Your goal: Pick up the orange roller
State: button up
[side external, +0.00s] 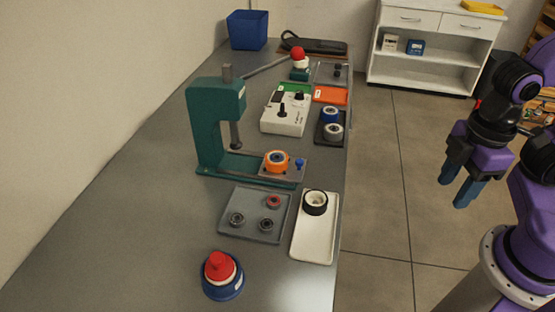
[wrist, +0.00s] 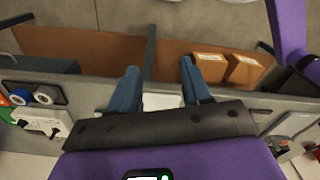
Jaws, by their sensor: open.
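The orange roller (side external: 277,156) sits on the base plate of a green press (side external: 208,125) on the workbench, with a blue-grey centre showing on top. It is in front and to the right of the press's spindle, next to a small blue knob (side external: 299,164). My gripper (side external: 457,188) is open and empty, off to the right of the bench over the floor, well apart from the roller. In the wrist view, the two blue fingers (wrist: 159,75) stand wide apart with nothing between them. I cannot make out the orange roller in the wrist view.
A grey tray (side external: 244,231) with small rings and a white tray (side external: 318,241) with a black-rimmed roller (side external: 315,202) lie in front of the press. A red-topped button (side external: 221,272) stands nearest. A white control box (side external: 286,117) and dark roller tray (side external: 321,138) are behind.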

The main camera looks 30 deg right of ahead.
jog(key=o, duration=0.4)
jog(key=w+a+f+n+t+h, duration=0.1)
jog(key=w+a+n+t+h, duration=0.4)
jog(key=w+a, duration=1.2)
jog(key=n+t+h, duration=0.2)
jog(key=n+h, duration=0.4)
jog(key=h, duration=0.1)
send_near(272, 163)
jog(key=x, duration=1.1)
jog(key=shift+d, duration=0.1)
